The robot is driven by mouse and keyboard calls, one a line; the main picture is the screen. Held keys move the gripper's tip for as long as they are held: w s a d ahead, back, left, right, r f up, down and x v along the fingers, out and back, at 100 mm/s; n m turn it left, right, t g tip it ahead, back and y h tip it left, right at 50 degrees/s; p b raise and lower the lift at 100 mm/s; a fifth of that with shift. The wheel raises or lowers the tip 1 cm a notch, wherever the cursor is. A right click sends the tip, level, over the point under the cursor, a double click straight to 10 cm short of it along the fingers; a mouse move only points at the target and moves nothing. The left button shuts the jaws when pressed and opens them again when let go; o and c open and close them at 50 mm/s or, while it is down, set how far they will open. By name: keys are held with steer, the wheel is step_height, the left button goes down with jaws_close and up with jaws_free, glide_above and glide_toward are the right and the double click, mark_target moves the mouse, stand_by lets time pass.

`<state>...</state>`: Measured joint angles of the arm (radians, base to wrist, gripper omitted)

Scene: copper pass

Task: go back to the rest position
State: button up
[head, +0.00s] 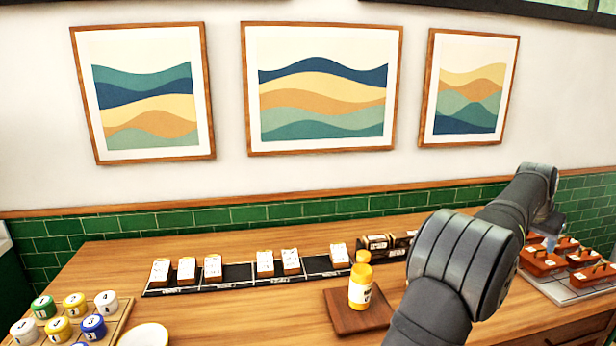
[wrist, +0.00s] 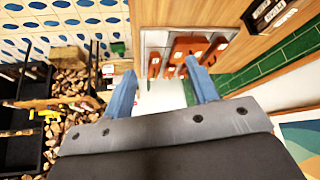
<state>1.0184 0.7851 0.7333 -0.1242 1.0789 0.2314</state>
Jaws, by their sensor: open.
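My gripper (wrist: 160,88) shows in the wrist view with its two blue fingers apart and nothing between them. It is held in the air, with orange-brown boxes on a pale tray beyond the fingertips. In the head view my arm reaches to the right over the counter, and its end is above the right-hand part, near those boxes (head: 541,262). The fingers are mostly hidden by the arm there; a small blue tip (head: 551,242) shows.
A yellow bottle (head: 360,284) stands on a wooden board (head: 341,321). A black rack (head: 240,274) holds several white-labelled packets behind it. Lidded jars (head: 75,304) stand at the left by a white dish (head: 147,335). Framed pictures hang on the wall. Counter between dish and board is clear.

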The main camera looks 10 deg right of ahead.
steer(key=s+d+f+m, duration=0.1)
steer(key=s+d, duration=0.2)
steer(key=d, duration=0.2)
steer(key=shift+s+d+f+m+g, duration=0.2)
steer(key=shift+s+d+m+g, duration=0.1)
steer(key=shift+g, duration=0.1)
